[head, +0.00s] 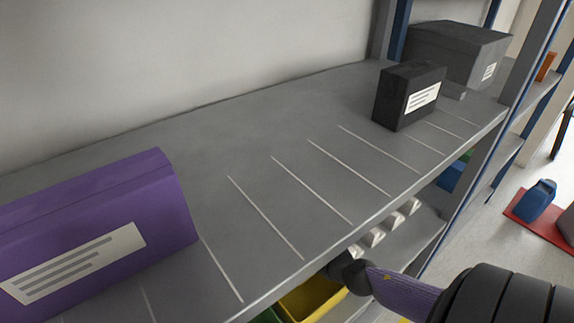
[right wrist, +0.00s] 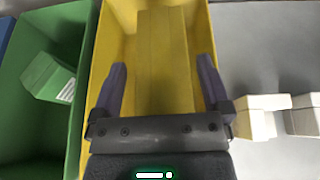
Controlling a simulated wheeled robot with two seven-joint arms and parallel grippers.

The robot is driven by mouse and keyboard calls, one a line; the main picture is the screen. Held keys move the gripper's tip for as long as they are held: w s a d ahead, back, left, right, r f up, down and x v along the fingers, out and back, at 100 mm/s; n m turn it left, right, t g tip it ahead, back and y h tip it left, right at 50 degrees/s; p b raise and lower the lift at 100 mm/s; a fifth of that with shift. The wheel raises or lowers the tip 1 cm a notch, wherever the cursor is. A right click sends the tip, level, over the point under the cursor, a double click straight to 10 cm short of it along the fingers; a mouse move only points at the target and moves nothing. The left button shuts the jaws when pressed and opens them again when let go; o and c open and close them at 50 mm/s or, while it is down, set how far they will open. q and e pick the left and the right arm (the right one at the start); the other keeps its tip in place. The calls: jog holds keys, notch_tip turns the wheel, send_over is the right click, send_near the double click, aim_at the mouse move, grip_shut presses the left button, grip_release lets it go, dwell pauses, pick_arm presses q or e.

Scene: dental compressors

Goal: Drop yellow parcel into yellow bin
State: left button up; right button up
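The yellow bin (head: 318,294) shows partly below the shelf edge in the head view. It fills the middle of the right wrist view (right wrist: 205,35). A long yellow box shape, apparently the yellow parcel (right wrist: 163,62), lies inside the yellow bin. My right gripper (right wrist: 163,85) is over the yellow bin, with its two purple fingers spread wide, one on each side of the parcel. A gap shows between each finger and the parcel, so it appears not gripped. The parcel's near end is hidden behind the gripper body. My left gripper is not in view.
A green bin (right wrist: 18,105) with a green parcel (right wrist: 48,76) stands left of the yellow bin. Pale blocks (right wrist: 258,115) are at its right.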

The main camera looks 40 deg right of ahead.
jog(key=p+v, duration=0.2)
jog(key=v, duration=0.7)
jog(key=shift+s+r, duration=0.15)
jog(key=shift+s, duration=0.25)
